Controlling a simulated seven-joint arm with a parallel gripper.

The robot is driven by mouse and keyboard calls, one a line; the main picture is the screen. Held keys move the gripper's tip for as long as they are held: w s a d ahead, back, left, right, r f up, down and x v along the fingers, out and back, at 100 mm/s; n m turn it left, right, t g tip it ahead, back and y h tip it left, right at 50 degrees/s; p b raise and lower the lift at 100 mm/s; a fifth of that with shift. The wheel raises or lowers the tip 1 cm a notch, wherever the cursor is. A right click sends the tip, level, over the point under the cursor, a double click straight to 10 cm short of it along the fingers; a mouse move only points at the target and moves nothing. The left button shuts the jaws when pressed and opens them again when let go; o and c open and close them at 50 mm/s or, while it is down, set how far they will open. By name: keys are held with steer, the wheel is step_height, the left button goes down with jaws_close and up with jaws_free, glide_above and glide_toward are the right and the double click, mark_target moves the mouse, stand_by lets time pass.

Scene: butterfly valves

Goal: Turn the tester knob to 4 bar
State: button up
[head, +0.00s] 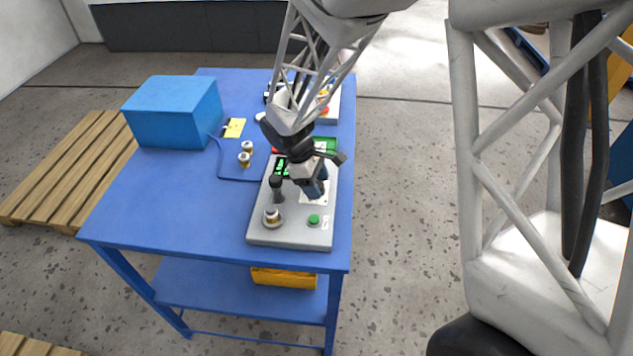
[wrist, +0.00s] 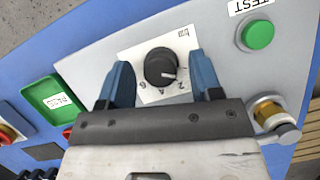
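The tester (head: 290,233) is a grey panel box near the front right of the blue table. Its black knob (wrist: 161,67) sits on a white dial plate with numbers around it, in the wrist view. A white line on the knob points right, near the numbers at its lower right; the exact setting is hard to tell. My gripper (wrist: 163,80) is open, with one blue finger on each side of the knob, apart from it. In the head view my gripper (head: 312,192) is over the panel and hides the knob.
A green TEST button (wrist: 258,35) and a brass fitting (wrist: 268,112) sit beside the dial. A black upright part (head: 277,188) and a lit green display (head: 281,166) are close to my gripper. A blue box (head: 173,112) stands at the table's back left. The front left tabletop is clear.

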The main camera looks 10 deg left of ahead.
steer(key=c, duration=0.9)
steer(key=shift+m, duration=0.4)
steer(key=m+g, duration=0.1)
steer(key=m, duration=0.2)
steer(key=shift+w+y, duration=0.1)
steer(key=shift+y, duration=0.3)
steer(key=m+g, duration=0.1)
steer(key=m, duration=0.1)
steer(key=m+y, duration=0.1)
steer(key=m, duration=0.1)
steer(key=shift+d+m+g, duration=0.1)
steer(key=shift+m+g, duration=0.3)
steer(key=m+y, duration=0.1)
steer(key=m, duration=0.2)
steer(key=shift+m+g, duration=0.3)
steer(key=m+y, duration=0.1)
steer(key=m, duration=0.2)
steer(key=shift+d+m+y, duration=0.1)
steer(key=shift+m+y, duration=0.2)
steer(key=shift+y, duration=0.1)
